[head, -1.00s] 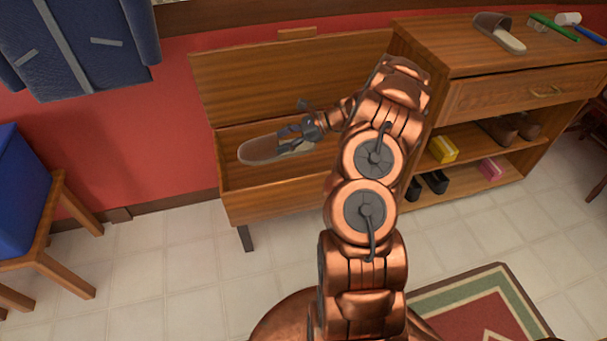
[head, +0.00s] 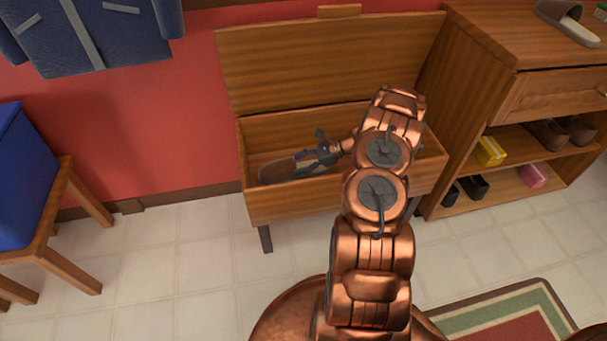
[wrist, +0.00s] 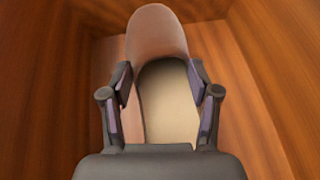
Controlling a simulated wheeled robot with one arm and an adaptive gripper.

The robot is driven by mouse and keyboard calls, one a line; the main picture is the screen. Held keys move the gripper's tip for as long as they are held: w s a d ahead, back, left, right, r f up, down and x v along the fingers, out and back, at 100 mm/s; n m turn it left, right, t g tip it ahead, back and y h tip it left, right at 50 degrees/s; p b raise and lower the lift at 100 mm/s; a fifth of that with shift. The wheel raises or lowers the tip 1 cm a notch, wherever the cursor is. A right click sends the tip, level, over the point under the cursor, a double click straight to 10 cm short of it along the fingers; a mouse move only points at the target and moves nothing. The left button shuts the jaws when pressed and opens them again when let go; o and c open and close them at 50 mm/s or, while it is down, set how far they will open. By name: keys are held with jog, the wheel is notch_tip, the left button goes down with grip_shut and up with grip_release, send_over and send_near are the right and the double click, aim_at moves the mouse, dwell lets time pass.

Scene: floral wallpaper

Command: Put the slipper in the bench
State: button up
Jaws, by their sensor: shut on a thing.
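The wooden bench (head: 300,206) stands against the red wall with its lid (head: 330,62) raised. A slipper (head: 277,172) with a brown toe and a pale insole is inside the bench's opening. In the wrist view the slipper (wrist: 158,38) points away from me between wooden walls. My gripper (head: 325,150) is shut on the slipper, with a finger on each side of it in the wrist view (wrist: 160,90). My arm hides the right part of the bench. I cannot tell whether the slipper touches the bench floor.
A wooden cabinet (head: 480,62) with a drawer and shelves stands right of the bench. Another slipper (head: 566,18) lies on its top. Shoes and small boxes sit on its shelves. A blue-seated chair (head: 35,215) is at left; tiled floor (head: 180,270) between is clear.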

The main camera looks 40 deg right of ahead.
notch_tip(320, 180, down, 5)
jog(key=shift+f+b, duration=0.1)
jog(key=shift+b, duration=0.45)
jog(key=o, duration=1.3)
